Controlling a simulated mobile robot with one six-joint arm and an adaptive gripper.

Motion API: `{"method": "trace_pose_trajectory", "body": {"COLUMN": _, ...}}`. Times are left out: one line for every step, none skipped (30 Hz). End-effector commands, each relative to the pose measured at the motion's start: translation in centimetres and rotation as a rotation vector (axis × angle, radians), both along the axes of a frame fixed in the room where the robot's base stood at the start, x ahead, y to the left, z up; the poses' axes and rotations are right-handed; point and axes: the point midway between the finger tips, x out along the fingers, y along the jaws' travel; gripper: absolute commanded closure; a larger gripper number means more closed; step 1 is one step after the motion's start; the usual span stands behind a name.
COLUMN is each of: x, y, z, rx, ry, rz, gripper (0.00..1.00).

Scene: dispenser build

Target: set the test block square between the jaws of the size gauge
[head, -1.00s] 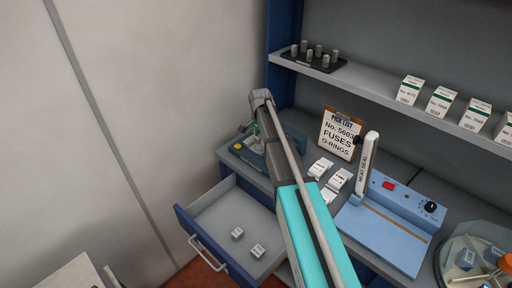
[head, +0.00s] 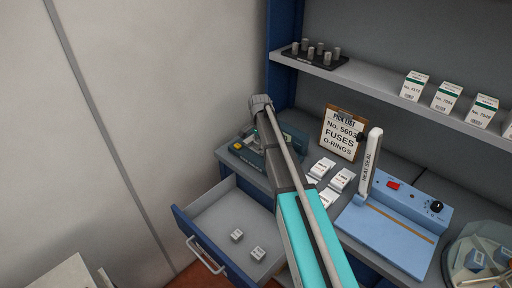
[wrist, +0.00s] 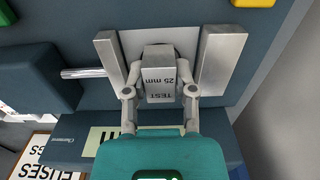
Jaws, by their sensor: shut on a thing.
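The test block (wrist: 158,78), a grey metal block marked "TEST 25 mm", is in the wrist view. My gripper (wrist: 160,92) is shut on it, a finger on each side. The size gauge has a left jaw (wrist: 109,60) and a right jaw (wrist: 221,60), both upright metal plates. The block's far end lies between the two jaws, with a gap on each side. I cannot tell whether it touches the surface behind it. In the head view the gauge (head: 295,141) is largely hidden behind my arm.
An open drawer (head: 215,215) with two small boxes is below the counter. White packets (head: 341,180), a pick list board (head: 342,132) and a blue heat sealer (head: 388,235) stand to the right. A shelf (head: 385,88) runs above.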

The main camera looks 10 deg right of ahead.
Motion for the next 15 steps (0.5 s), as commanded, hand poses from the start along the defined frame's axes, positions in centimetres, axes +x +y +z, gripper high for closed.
{"method": "trace_pose_trajectory", "body": {"x": 0.00, "y": -0.01, "z": -0.23, "rx": 0.000, "ry": 0.000, "rz": 0.000, "gripper": 1.00}}
{"method": "trace_pose_trajectory", "body": {"x": 0.00, "y": -0.02, "z": -0.23, "rx": 0.000, "ry": 0.000, "rz": 0.000, "gripper": 1.00}}
{"method": "trace_pose_trajectory", "body": {"x": 0.00, "y": -0.03, "z": -0.21, "rx": 0.000, "ry": 0.000, "rz": 0.000, "gripper": 1.00}}
{"method": "trace_pose_trajectory", "body": {"x": 0.00, "y": -0.03, "z": -0.19, "rx": 0.000, "ry": 0.000, "rz": 0.000, "gripper": 1.00}}
{"method": "trace_pose_trajectory", "body": {"x": 0.00, "y": -0.03, "z": -0.17, "rx": 0.000, "ry": 0.000, "rz": 0.000, "gripper": 1.00}}
{"method": "trace_pose_trajectory", "body": {"x": 0.00, "y": -0.03, "z": -0.14, "rx": 0.000, "ry": 0.000, "rz": 0.000, "gripper": 1.00}}
{"method": "trace_pose_trajectory", "body": {"x": 0.00, "y": -0.04, "z": -0.14, "rx": 0.000, "ry": 0.000, "rz": 0.000, "gripper": 1.00}}
{"method": "trace_pose_trajectory", "body": {"x": 0.00, "y": -0.04, "z": -0.14, "rx": 0.000, "ry": 0.000, "rz": 0.000, "gripper": 1.00}}
{"method": "trace_pose_trajectory", "body": {"x": 0.00, "y": -0.04, "z": -0.14, "rx": 0.000, "ry": 0.000, "rz": 0.000, "gripper": 1.00}}
{"method": "trace_pose_trajectory", "body": {"x": -0.01, "y": -0.04, "z": -0.14, "rx": 0.000, "ry": 0.000, "rz": -0.001, "gripper": 1.00}}
{"method": "trace_pose_trajectory", "body": {"x": -0.01, "y": -0.04, "z": -0.16, "rx": 0.000, "ry": 0.000, "rz": -0.001, "gripper": 1.00}}
{"method": "trace_pose_trajectory", "body": {"x": 0.00, "y": -0.05, "z": -0.23, "rx": 0.000, "ry": 0.000, "rz": -0.001, "gripper": 1.00}}
{"method": "trace_pose_trajectory", "body": {"x": 0.00, "y": -0.05, "z": -0.32, "rx": 0.000, "ry": 0.000, "rz": -0.001, "gripper": 1.00}}
{"method": "trace_pose_trajectory", "body": {"x": 0.00, "y": -0.05, "z": -0.41, "rx": 0.000, "ry": 0.000, "rz": -0.001, "gripper": 1.00}}
{"method": "trace_pose_trajectory", "body": {"x": 0.00, "y": -0.05, "z": -0.52, "rx": 0.000, "ry": 0.000, "rz": -0.001, "gripper": 1.00}}
